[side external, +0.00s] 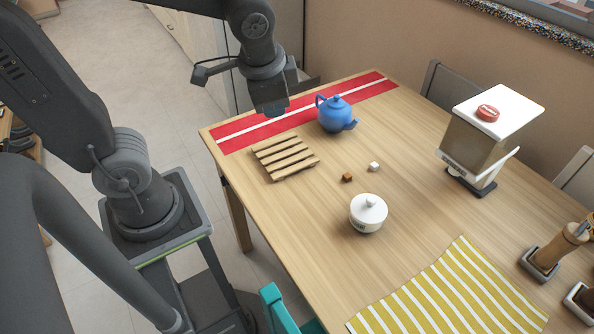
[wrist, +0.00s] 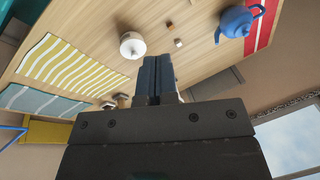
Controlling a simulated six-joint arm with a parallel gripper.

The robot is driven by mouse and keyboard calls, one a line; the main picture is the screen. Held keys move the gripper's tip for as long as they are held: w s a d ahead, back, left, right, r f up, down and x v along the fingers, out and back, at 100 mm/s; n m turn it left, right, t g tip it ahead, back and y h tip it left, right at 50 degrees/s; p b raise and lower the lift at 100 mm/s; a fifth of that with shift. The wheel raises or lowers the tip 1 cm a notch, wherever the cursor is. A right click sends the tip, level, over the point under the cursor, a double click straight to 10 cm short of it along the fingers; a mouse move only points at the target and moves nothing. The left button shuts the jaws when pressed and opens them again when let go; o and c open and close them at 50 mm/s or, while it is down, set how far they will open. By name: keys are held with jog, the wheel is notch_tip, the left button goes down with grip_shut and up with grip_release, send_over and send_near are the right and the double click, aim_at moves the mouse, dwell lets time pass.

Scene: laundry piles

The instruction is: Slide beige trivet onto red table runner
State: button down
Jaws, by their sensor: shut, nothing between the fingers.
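The beige slatted trivet (side external: 285,157) lies flat on the wooden table, beside the near edge of the red table runner. The red table runner (side external: 236,136) has a white stripe and lies across the far end of the table; a piece of it also shows in the wrist view (wrist: 262,24). My gripper (side external: 275,108) is shut and empty, above the runner and left of the blue teapot in the side view. Its shut fingers also show in the wrist view (wrist: 157,72). The trivet is not visible in the wrist view.
A blue teapot (side external: 337,115) stands at the runner's near edge, close to the trivet. A brown cube (side external: 347,177), a white cube (side external: 374,166) and a white lidded bowl (side external: 367,214) stand mid-table. A dispenser (side external: 478,140) and a yellow striped cloth (side external: 450,295) are farther right.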

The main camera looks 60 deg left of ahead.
jog(key=w+d+f+m+g+y, duration=0.2)
jog(key=w+f+m+g+y, duration=0.15)
jog(key=w+f+m, duration=0.6)
jog(key=m+y, duration=0.4)
send_near(293, 174)
jog(key=shift+t, duration=0.25)
jog(key=d, duration=0.2)
jog(key=d+r, duration=0.1)
jog(key=d, duration=0.1)
jog(key=d+r, duration=0.1)
jog(key=d, duration=0.1)
jog(key=shift+r, duration=0.15)
jog(key=x, duration=0.9)
jog(key=shift+s+d, duration=0.1)
jog(key=a, duration=0.3)
jog(key=shift+a+f, duration=0.2)
jog(key=shift+f, duration=0.05)
jog(key=shift+a, duration=0.5)
jog(key=a, duration=1.8)
jog(key=shift+s, duration=0.4)
